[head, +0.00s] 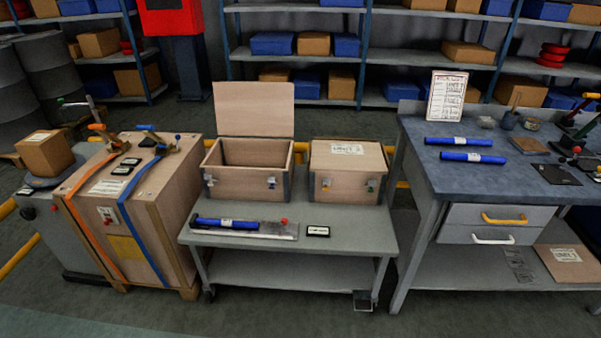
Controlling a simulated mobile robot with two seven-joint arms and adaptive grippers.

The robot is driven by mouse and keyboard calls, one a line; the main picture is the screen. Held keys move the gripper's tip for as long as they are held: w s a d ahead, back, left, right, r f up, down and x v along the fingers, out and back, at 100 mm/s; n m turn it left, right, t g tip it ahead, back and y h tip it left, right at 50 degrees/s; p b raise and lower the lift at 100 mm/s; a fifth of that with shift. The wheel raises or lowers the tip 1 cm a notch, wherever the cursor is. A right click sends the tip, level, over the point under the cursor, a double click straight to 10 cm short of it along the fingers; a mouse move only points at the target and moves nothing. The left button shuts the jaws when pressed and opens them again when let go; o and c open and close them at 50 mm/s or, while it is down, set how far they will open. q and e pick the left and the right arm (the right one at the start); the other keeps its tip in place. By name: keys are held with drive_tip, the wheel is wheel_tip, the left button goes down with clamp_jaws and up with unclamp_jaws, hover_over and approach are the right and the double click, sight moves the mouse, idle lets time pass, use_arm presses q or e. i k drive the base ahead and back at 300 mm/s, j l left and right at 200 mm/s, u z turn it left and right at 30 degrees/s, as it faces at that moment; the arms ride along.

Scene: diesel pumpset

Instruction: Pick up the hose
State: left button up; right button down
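Three blue hose-like tubes with white labels show in the head view. One blue tube (214,222) lies on the front left of the grey cart (340,226), beside or on a flat grey plate (270,230). A second blue tube (440,141) and a third blue tube (452,156) lie roughly parallel, apart, on the grey workbench (436,185) at the right. I cannot tell which of them is the hose of the task. Neither of my grippers is in view.
An open wooden box (236,186) and a closed wooden box (350,172) stand behind on the cart. A strapped wooden crate (178,205) stands left of it. A sign (446,98) and a clamp (572,150) are on the bench. Floor in front is clear.

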sight(205, 220)
drive_tip(key=i+j, duration=0.3)
drive_tip(key=i, duration=0.2)
drive_tip(key=i+j, duration=0.35)
drive_tip(key=i, duration=0.15)
drive_tip(key=i+j, duration=0.3)
drive_tip(key=i, duration=0.2)
